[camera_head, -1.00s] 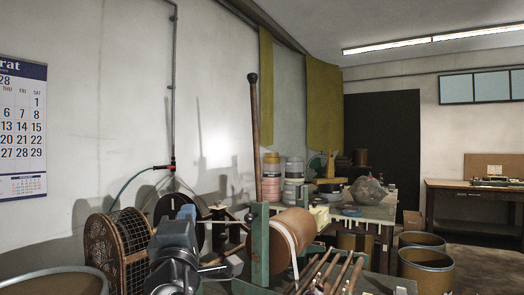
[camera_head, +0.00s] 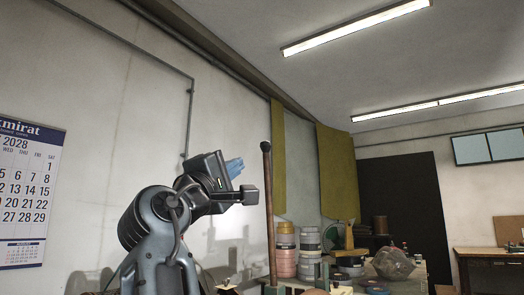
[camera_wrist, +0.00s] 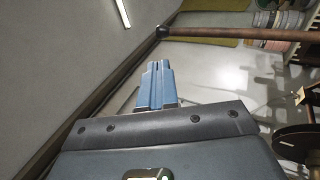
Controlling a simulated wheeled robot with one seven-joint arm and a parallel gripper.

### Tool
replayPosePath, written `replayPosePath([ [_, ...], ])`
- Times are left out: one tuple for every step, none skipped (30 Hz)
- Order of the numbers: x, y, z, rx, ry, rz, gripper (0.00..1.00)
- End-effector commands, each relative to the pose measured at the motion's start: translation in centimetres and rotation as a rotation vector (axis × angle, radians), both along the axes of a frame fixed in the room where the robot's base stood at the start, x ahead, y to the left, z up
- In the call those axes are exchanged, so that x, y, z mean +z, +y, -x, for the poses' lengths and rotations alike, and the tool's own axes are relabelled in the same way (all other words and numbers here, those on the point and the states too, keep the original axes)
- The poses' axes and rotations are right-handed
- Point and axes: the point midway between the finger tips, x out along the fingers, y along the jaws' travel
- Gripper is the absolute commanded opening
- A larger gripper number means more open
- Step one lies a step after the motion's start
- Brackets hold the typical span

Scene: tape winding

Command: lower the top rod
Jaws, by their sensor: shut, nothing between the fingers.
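The top rod (camera_head: 269,210) is a brown wooden lever with a dark round knob (camera_head: 266,147) at its upper end. It stands nearly upright in the head view. In the wrist view the rod (camera_wrist: 235,33) runs across the top, with its knob (camera_wrist: 162,32) just beyond the fingertips. My gripper (camera_head: 236,167) is raised to the left of the rod, close to knob height. Its blue fingers (camera_wrist: 156,68) are shut and empty, apart from the rod.
Stacked tape rolls (camera_head: 285,252) stand on a table behind the rod. A calendar (camera_head: 28,190) hangs on the left wall. A spool-like wooden part (camera_wrist: 300,140) shows at the right in the wrist view. The air around the knob looks clear.

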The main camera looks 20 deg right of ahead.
Motion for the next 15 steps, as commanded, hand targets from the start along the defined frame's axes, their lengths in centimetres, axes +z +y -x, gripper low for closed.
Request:
replayPosePath([
  [0.0,0.0,0.0,0.0,0.0,0.0,0.0],
  [0.0,0.0,0.0,0.0,0.0,0.0,0.0],
  [0.0,0.0,0.0,0.0,0.0,0.0,0.0],
  [0.0,0.0,0.0,0.0,0.0,0.0,0.0],
  [0.1,-0.1,-0.1,0.0,0.0,0.0,0.0],
  [0.2,-0.2,-0.2,0.0,0.0,0.0,0.0],
  [0.3,-0.3,-0.3,0.0,0.0,0.0,0.0],
  [0.4,-0.5,-0.5,0.0,0.001,-0.001,0.0],
  [0.6,-0.8,-0.8,-0.001,0.001,0.0,0.0],
  [0.9,-1.0,-1.0,-0.001,0.001,0.0,0.0],
  [1.1,-1.3,-1.3,-0.001,0.001,0.0,0.0],
  [1.5,-1.8,-1.7,-0.001,0.001,0.0,0.0],
  [1.8,-2.1,-2.0,-0.002,0.001,-0.001,0.0],
  [2.1,-2.5,-2.4,-0.002,0.001,-0.001,0.0],
  [2.5,-2.9,-2.9,-0.001,0.001,0.0,0.0],
])
